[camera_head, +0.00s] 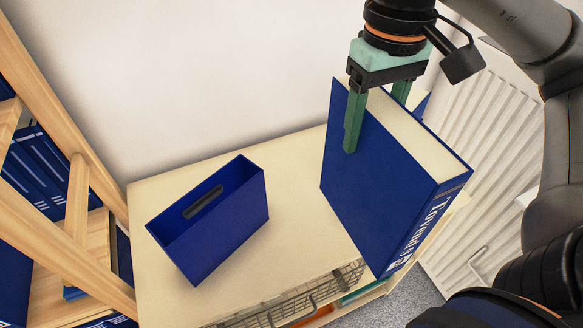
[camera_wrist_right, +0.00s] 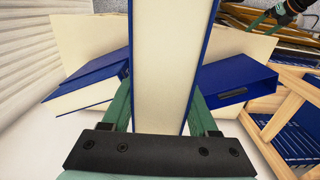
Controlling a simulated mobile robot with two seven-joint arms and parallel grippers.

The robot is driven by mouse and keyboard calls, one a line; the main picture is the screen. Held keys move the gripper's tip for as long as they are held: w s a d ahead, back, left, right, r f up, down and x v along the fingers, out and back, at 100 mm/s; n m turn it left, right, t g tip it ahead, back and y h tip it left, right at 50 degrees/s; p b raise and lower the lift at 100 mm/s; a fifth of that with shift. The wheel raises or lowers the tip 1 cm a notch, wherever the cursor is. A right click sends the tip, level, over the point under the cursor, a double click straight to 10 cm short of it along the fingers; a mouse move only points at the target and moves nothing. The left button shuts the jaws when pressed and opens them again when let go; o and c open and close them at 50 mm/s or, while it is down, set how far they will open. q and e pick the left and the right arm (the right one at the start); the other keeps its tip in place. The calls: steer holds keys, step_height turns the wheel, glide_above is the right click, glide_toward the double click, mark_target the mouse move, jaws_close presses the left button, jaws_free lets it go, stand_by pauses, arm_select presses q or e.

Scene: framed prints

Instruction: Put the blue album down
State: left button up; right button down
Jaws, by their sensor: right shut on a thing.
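The thick blue album (camera_head: 375,185) with cream page edges and white lettering on its spine stands upright at the right of the cream cabinet top (camera_head: 290,165). My right gripper (camera_head: 377,125) points down and is shut on the album, one green finger on each cover. In the right wrist view the album's page block (camera_wrist_right: 168,65) fills the middle between the fingers. I cannot tell whether its lower edge touches the top. My left gripper appears only as a small green and dark shape (camera_wrist_right: 270,16) at the wrist view's upper right; its jaws are unclear.
An open blue box (camera_head: 212,222) with a dark slot stands on the cabinet top, left of the album. Another blue book (camera_wrist_right: 95,85) lies beyond the held album. A wooden shelf (camera_head: 75,205) with blue volumes is at left, a white radiator (camera_head: 490,150) at right.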

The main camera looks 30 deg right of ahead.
arm_select(q)
steer(key=shift+w+d+f+b, duration=0.2)
steer(key=shift+d+f+b, duration=0.45)
steer(key=shift+b, duration=0.45)
arm_select(e)
steer(key=w+a+f, duration=0.3)
steer(key=w+f, duration=0.9)
steer(key=shift+w+f, duration=0.2)
steer(key=shift+w, duration=0.05)
arm_select(q)
steer(key=shift+a+f, duration=0.1)
steer(key=shift+f, duration=0.05)
arm_select(e)
steer(key=shift+f+b, duration=0.3)
arm_select(q)
steer(key=shift+f, duration=0.2)
arm_select(e)
steer(key=shift+c, duration=0.8)
jaws_free()
steer(key=shift+r, duration=0.1)
